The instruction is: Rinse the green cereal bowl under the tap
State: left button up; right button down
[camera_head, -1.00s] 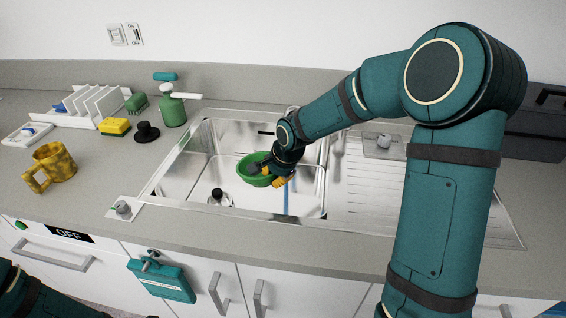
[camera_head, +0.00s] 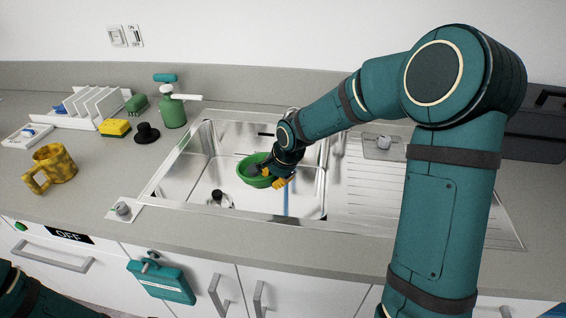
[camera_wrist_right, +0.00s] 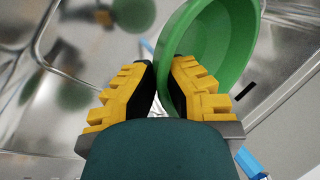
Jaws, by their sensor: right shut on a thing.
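My right gripper (camera_head: 272,174) reaches into the basin from the right and is shut on the bowl's rim. In the right wrist view the yellow-padded fingers (camera_wrist_right: 163,88) pinch the wall of the bowl (camera_wrist_right: 238,45). A narrow blue vertical streak (camera_head: 286,200), which looks like water, shows just right of the bowl, not visibly touching it. The tap is mostly hidden behind my right arm. My left gripper is out of view.
The steel sink (camera_head: 165,190) has a drainer (camera_head: 375,180) on its right. A yellow mug (camera_head: 58,163), sponge (camera_head: 115,127), black stopper-like item (camera_head: 146,132), green spray bottle (camera_head: 173,112) and white rack (camera_head: 85,105) stand on the left counter. A dark round fitting (camera_head: 220,198) is in the basin.

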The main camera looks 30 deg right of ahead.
aim_at(255, 180)
jog(key=shift+s+a+r+p, duration=0.2)
jog(key=shift+a+r, duration=0.8)
jog(key=shift+a, duration=0.25)
jog(key=shift+s+a+r+p, duration=0.15)
jog(key=shift+a+r+p, duration=0.05)
jog(key=shift+a+r, duration=0.95)
jog(key=shift+f, duration=0.15)
